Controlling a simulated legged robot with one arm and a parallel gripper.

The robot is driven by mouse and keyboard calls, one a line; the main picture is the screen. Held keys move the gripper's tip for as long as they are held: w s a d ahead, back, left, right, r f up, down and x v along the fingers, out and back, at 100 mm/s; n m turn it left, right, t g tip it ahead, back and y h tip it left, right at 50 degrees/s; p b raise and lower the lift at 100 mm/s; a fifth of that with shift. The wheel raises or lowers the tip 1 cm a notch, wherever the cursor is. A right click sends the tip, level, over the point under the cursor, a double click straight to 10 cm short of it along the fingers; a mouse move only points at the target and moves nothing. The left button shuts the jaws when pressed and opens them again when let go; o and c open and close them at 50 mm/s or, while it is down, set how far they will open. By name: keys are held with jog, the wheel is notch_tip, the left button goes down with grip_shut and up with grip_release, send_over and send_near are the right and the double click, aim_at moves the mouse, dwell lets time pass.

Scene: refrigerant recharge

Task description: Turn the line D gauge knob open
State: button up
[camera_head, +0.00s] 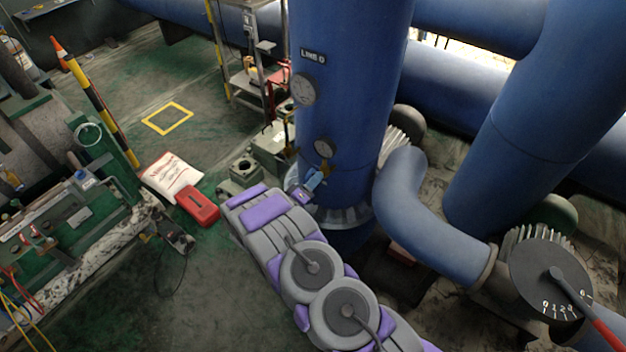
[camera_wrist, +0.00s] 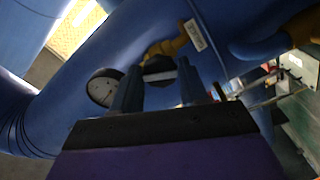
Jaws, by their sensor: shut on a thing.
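The line D pipe (camera_head: 345,100) is a thick blue upright pipe with a LINE D label (camera_head: 312,54). One round gauge (camera_wrist: 104,88) shows left of my fingers in the wrist view. My gripper (camera_head: 319,179) reaches the pipe just below the lower gauge. In the wrist view its two fingers (camera_wrist: 158,82) are at a brass-yellow fitting (camera_wrist: 168,46) with a small tag (camera_wrist: 195,36). They are shut on the gauge knob, which they mostly hide. Its turn angle cannot be told.
A curved blue pipe (camera_head: 410,205) and a large dial with a red-tipped lever (camera_head: 548,272) stand to the right. A red box (camera_head: 197,205) and a white bag (camera_head: 171,176) lie on the floor to the left. Another blue handle (camera_wrist: 262,47) shows in the wrist view.

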jog(key=shift+a+n, duration=0.15)
jog(key=shift+n, duration=0.25)
jog(key=n, duration=0.3)
jog(key=shift+r+p, duration=0.1)
jog(key=shift+p, duration=0.3)
jog(key=o, duration=0.7)
jog(key=shift+n, duration=0.4)
jog(key=o, duration=0.3)
jog(key=shift+w+a, duration=0.1)
jog(key=shift+o, duration=0.2)
